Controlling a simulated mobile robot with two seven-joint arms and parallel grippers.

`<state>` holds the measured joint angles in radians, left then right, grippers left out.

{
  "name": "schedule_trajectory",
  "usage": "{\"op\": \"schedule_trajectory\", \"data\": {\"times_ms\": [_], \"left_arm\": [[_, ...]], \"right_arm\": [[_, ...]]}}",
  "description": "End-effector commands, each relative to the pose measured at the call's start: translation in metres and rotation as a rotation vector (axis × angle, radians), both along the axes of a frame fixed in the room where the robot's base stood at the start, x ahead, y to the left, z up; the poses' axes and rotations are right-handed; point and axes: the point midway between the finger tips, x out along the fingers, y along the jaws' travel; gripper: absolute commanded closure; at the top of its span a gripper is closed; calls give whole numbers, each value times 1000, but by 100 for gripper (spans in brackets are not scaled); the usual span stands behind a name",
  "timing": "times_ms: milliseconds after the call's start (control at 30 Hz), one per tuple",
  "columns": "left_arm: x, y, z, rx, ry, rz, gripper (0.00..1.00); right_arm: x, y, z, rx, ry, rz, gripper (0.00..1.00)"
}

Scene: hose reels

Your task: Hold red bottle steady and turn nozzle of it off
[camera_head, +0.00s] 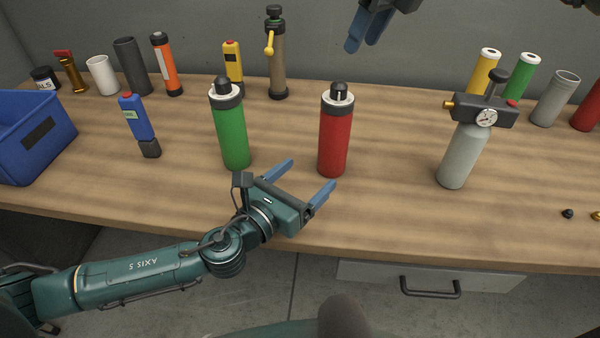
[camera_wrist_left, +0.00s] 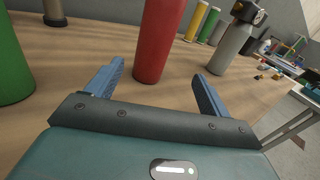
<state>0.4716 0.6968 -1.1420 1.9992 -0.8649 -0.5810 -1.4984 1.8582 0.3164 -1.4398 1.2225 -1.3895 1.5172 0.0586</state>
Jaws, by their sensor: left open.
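The red bottle (camera_head: 333,138) stands upright on the workbench, with a black collar and a dark nozzle (camera_head: 339,90) on top. My left gripper (camera_head: 307,175) is open and empty in front of it, low over the bench's front edge. In the left wrist view the red bottle (camera_wrist_left: 158,40) stands ahead, beyond and between the open blue fingers (camera_wrist_left: 155,82), apart from them; its top is cut off there. My right gripper (camera_head: 362,38) is at the top of the head view, above and behind the red bottle, with blue fingers partly in view; its opening is unclear.
A green bottle (camera_head: 231,130) stands left of the red one. A grey bottle with a gauge (camera_head: 463,150) stands to the right. A blue bin (camera_head: 28,150) is at the far left. Several tubes and canisters line the back. The bench (camera_head: 390,190) between the red and grey bottles is clear.

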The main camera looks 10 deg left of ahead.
Motion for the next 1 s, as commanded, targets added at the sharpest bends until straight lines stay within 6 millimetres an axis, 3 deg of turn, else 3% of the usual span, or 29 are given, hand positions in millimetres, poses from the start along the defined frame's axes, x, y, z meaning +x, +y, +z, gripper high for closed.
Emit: {"op": "schedule_trajectory", "data": {"times_ms": [167,700,1000], "left_arm": [[15,3,4,51,-48,20,19],[97,-45,4,45,-43,19,19],[120,-59,3,46,-41,19,19]], "right_arm": [[0,0,0,0,0,0,64],[0,0,0,0,0,0,64],[0,0,0,0,0,0,64]]}}
